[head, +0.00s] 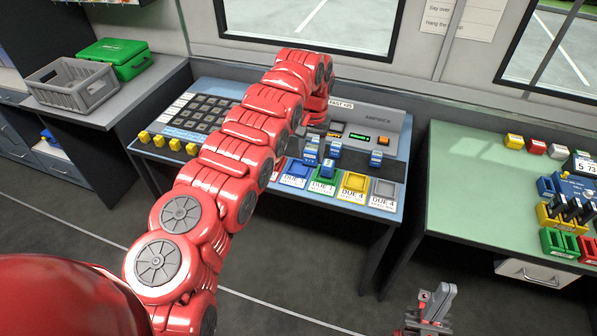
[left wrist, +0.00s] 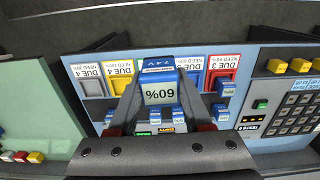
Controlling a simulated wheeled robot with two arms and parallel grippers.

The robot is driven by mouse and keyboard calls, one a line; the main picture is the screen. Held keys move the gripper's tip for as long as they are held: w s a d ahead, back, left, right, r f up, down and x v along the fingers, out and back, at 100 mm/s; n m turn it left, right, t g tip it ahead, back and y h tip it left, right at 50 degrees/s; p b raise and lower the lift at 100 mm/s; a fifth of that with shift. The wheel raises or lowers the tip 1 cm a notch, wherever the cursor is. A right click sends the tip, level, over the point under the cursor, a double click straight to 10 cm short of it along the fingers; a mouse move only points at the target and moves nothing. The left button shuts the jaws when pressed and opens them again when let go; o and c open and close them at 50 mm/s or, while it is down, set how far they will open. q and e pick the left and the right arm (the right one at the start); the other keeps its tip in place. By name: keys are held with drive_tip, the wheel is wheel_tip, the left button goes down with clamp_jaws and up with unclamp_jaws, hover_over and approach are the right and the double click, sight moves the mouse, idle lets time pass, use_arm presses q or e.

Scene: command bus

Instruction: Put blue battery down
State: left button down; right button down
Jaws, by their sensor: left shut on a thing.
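The blue battery (left wrist: 159,92) is between the fingers of my left gripper (left wrist: 162,108) in the left wrist view, its face reading 60% upside down. The gripper is shut on it. In the head view a blue battery (head: 327,169) near the green tray (head: 322,187) seems to be this one; my red arm covers most of the gripper. Whether its underside touches anything cannot be told. My right gripper (head: 432,304) is at the bottom of the head view, over the floor, away from the batteries; its opening is unclear.
Other blue batteries (head: 376,158) stand close by on the charger console (head: 393,125). Yellow (head: 353,185) and grey (head: 384,190) trays line the front. A green table (head: 470,185) holds coloured batteries at right; its left part is clear. A grey crate (head: 72,97) stands at left.

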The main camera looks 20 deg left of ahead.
sight(312, 165)
use_arm(q)
drive_tip(key=f, duration=0.2)
drive_tip(key=w+f+p, duration=0.1)
drive_tip(key=f, duration=0.1)
drive_tip(key=shift+d, duration=0.1)
drive_tip(key=shift+s+f, duration=0.15)
drive_tip(key=shift+f, duration=0.15)
drive_tip(key=shift+s+a+f, duration=0.1)
drive_tip(key=shift+a+f, duration=0.1)
drive_tip(key=shift+d+f, duration=0.1)
drive_tip(key=shift+f, duration=0.25)
